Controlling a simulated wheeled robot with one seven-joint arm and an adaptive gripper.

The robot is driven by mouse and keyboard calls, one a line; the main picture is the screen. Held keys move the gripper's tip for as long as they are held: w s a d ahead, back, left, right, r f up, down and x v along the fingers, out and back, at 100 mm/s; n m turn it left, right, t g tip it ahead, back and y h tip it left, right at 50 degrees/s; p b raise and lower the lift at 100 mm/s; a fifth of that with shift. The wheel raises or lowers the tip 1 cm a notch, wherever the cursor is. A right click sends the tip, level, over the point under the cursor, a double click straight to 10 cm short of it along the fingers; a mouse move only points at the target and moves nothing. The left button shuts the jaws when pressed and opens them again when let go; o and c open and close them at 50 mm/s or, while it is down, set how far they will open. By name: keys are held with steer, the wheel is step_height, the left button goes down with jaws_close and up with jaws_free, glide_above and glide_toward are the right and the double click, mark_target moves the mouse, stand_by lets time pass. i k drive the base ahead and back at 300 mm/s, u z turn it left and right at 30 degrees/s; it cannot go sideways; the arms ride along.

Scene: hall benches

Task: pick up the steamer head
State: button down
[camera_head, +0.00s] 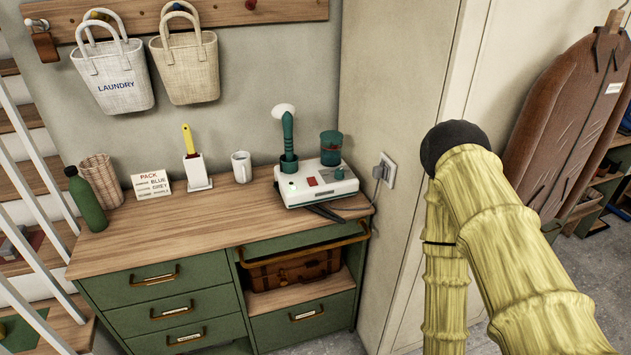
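The steamer head (286,130) has a teal handle and a rounded white top. It stands upright in a dark green holder (288,163) on the left of the white steamer base (318,187). The base sits near the right end of the wooden bench top. It carries a red part on its face and a teal see-through tank at its back right. My yellow arm is on the right side of the view, away from the steamer. I cannot make out my gripper's fingers in this view.
A white mug (241,167), a yellow-handled brush in a white holder (192,165), a sign card (151,184), a wicker basket (101,181) and a green bottle (86,200) stand to the left. A wall socket (385,171) is close right. The bench's front middle is clear.

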mark_target(285, 112)
steer(key=k, duration=0.5)
steer(key=u, duration=1.2)
steer(key=i, duration=1.9)
steer(key=z, duration=1.25)
